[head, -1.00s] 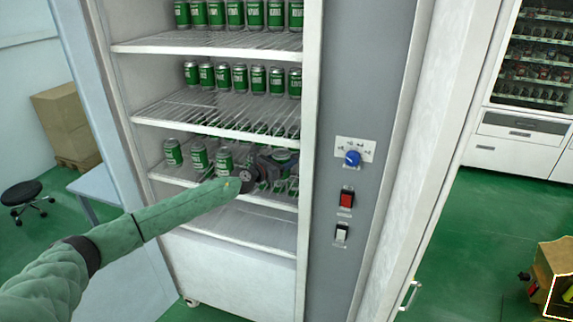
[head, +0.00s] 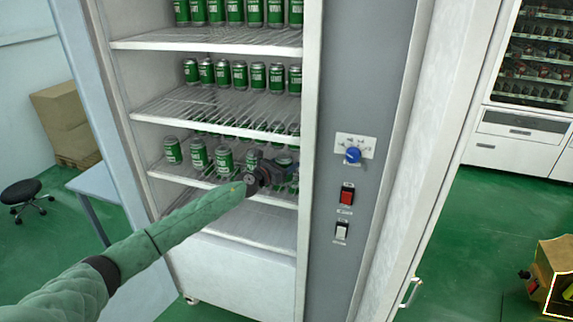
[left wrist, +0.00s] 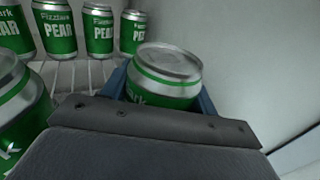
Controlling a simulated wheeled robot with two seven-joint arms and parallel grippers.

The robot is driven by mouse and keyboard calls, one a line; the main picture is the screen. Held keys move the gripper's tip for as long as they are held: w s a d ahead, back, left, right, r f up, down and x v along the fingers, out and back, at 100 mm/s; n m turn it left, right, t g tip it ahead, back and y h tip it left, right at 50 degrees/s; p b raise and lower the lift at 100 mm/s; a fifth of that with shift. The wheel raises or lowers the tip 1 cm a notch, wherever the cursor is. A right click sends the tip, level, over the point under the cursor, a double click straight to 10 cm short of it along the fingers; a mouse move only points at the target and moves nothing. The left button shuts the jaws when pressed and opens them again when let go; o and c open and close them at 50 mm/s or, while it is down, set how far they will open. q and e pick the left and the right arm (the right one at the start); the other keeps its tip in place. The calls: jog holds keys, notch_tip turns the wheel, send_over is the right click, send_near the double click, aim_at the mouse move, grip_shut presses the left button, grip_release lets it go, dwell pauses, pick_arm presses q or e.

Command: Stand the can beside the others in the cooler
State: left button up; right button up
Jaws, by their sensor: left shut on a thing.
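My left gripper (head: 274,168) is inside the cooler at the third visible shelf. It is shut on a green-and-silver can, which shows clearly in the left wrist view (left wrist: 165,72) between the blue fingers. The can is roughly upright, and the gripper hides its lower part, so I cannot tell whether it touches the shelf. Several matching cans stand on the same shelf to its left, the nearest front one (head: 224,160) just left of the gripper. In the left wrist view a back row of pear cans (left wrist: 98,32) stands behind it. My right gripper is not in view.
The cooler's right side wall (left wrist: 240,60) is close to the right of the held can. Shelves with green cans (head: 239,77) are above. A lower shelf (head: 250,226) looks empty. A control panel with a blue knob (head: 352,155) is on the cooler's right front.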

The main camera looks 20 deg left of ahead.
pick_arm(q)
jog(key=shift+f, duration=0.1)
jog(key=o, duration=1.3)
jog(key=shift+o, duration=0.2)
jog(key=shift+s+a, duration=0.15)
jog(key=shift+s, duration=0.1)
jog(key=b+v, duration=0.1)
jog(key=v, duration=0.4)
jog(key=shift+s+a, duration=0.2)
jog(key=shift+s, duration=0.15)
jog(key=b+v, duration=0.1)
jog(key=v, duration=0.3)
jog(key=shift+s, duration=0.15)
jog(key=shift+s+a, duration=0.3)
jog(key=shift+s, duration=0.3)
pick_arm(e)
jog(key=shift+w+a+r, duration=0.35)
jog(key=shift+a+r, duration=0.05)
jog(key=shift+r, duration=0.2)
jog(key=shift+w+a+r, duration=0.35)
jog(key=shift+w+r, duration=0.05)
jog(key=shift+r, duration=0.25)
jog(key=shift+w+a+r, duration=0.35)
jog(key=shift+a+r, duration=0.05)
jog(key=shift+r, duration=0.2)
